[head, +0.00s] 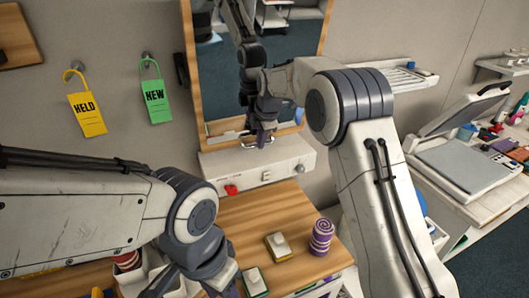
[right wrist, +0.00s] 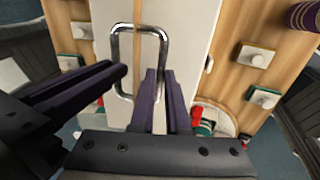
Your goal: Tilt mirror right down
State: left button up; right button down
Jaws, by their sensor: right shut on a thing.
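A tall mirror (head: 222,85) in a wooden frame stands against the wall above a white ledge. A chrome handle (right wrist: 164,50) is at its lower edge and also shows in the head view (head: 270,140). My right gripper (head: 262,132) is at this handle. In the right wrist view its two purple fingers (right wrist: 162,95) are close together, shut on the handle's near bar. The dark gripper shape at the left there looks like its reflection in the glass. My left gripper (head: 226,288) is at the bottom edge, mostly cut off, away from the mirror.
On the wooden counter (head: 250,215) stand two soap-like blocks and a purple striped roll (head: 320,238). A yellow HELD tag (head: 86,112) and a green NEW tag (head: 155,100) hang on the wall.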

jog(key=shift+w+a+t+b, duration=0.25)
jog(key=shift+w+t+b, duration=0.25)
jog(key=shift+w, duration=0.35)
pick_arm(q)
notch_tip(320, 180, down, 2)
pick_arm(e)
jog(key=shift+w+r, duration=0.15)
jog(key=shift+r, duration=0.05)
jog(key=c, duration=0.9)
grip_release()
jog(key=shift+a, duration=0.1)
jog(key=shift+f, duration=0.1)
pick_arm(q)
jog(key=shift+f, duration=0.1)
pick_arm(e)
jog(key=shift+r, duration=0.35)
pick_arm(q)
notch_tip(320, 180, down, 3)
jog(key=b, duration=0.2)
jog(key=shift+r+b, duration=0.2)
jog(key=shift+b, duration=0.15)
pick_arm(e)
jog(key=v, duration=1)
jog(key=shift+d, duration=0.25)
